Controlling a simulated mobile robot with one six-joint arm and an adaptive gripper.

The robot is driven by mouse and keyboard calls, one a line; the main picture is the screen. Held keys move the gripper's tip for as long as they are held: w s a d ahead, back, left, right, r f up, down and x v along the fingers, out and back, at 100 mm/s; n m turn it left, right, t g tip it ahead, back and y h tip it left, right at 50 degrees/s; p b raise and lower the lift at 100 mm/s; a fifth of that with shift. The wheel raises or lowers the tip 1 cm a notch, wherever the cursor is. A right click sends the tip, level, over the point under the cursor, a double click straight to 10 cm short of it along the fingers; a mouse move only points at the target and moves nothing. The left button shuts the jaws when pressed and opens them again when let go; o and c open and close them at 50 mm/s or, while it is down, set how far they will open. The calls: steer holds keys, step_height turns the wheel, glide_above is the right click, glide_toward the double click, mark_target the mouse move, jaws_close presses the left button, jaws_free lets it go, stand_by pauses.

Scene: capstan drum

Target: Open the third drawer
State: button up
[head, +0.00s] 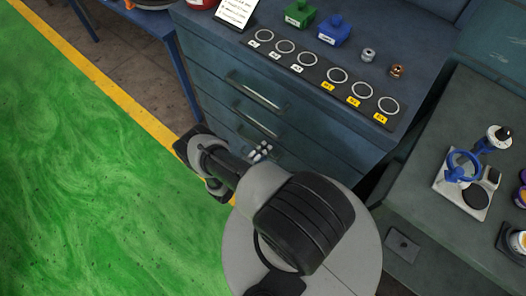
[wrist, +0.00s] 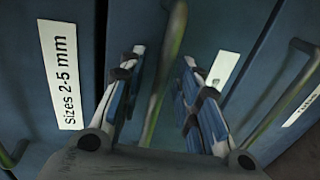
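The blue drawer cabinet (head: 215,75) stands at the centre of the head view. Its top handle (head: 253,89) and second handle (head: 256,121) show, and the drawer fronts look flush. My gripper (head: 261,152) is low at the front, by the third drawer, and hides much of it. In the wrist view my gripper (wrist: 164,57) is open, with a finger on each side of a metal bar handle (wrist: 157,95). The handle runs between the fingers; I cannot tell whether either finger touches it.
In the wrist view, a "Sizes 2-5 mm" label (wrist: 61,75) is at left and another handle (wrist: 285,95) at right. The cabinet top holds a ring strip (head: 318,73), a green block (head: 299,14) and a blue block (head: 334,30). A grey workbench (head: 435,190) stands at right; green floor (head: 90,170) is clear.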

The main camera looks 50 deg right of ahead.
steer(key=shift+c, duration=0.3)
jaws_close()
stand_by(0.3)
